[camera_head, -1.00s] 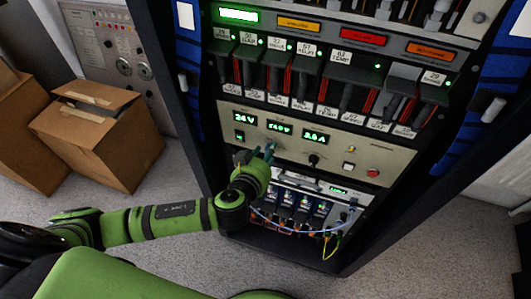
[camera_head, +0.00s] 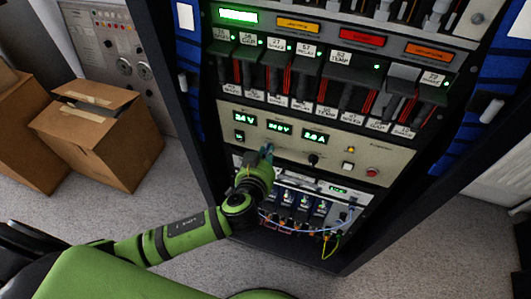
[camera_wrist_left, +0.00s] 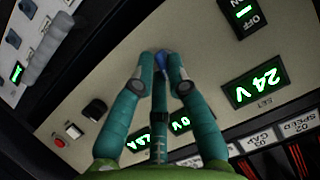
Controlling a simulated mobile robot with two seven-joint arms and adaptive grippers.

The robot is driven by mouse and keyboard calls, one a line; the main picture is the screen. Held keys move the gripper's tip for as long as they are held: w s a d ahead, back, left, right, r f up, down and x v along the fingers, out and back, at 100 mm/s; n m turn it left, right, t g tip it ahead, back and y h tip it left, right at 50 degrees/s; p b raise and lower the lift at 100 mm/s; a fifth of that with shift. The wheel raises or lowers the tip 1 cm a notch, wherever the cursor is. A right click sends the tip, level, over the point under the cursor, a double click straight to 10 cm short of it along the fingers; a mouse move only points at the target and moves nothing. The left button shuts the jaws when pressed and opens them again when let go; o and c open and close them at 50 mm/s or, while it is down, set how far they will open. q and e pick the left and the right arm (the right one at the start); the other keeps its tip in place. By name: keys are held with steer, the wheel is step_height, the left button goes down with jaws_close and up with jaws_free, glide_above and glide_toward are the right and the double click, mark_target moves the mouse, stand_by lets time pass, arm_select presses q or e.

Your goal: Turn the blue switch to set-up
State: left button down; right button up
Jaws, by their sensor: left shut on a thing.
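The blue switch (camera_wrist_left: 163,62) is a small blue knob on the beige power panel (camera_head: 225,107). In the left wrist view it shows between the tips of my teal fingers. My left gripper (camera_head: 267,150) reaches up to the panel below the green number displays. It also shows in the left wrist view (camera_wrist_left: 161,74), shut on the blue switch, with fingertips at the panel face. In the head view the fingers hide the switch, and I cannot read its position or any set-up mark. My right gripper is not in view.
A black knob (camera_head: 313,160) and a red button (camera_head: 372,171) sit right of my gripper on the same panel. Wired modules (camera_head: 303,205) lie just below. Black plug-in units (camera_head: 307,70) project above. Cardboard boxes (camera_head: 95,135) stand left on the floor.

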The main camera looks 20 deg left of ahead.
arm_select(q)
steer(key=shift+d+f+m+t+y+b, duration=0.15)
steer(key=shift+m+t+y+b, duration=0.6)
steer(key=shift+m, duration=1.2)
steer(key=shift+a+f+m+t+y+b, duration=0.15)
steer(key=shift+m+t+y+b, duration=0.25)
steer(key=shift+m+y+b, duration=1.15)
steer(key=shift+d+f+m+t+y+b, duration=0.2)
steer(key=shift+m+t+y+b, duration=0.3)
steer(key=shift+m, duration=1.9)
steer(key=c, duration=1.2)
jaws_free()
steer(key=shift+s, duration=0.1)
steer(key=v, duration=1.1)
steer(key=shift+s+d, duration=0.1)
steer(key=shift+s, duration=0.25)
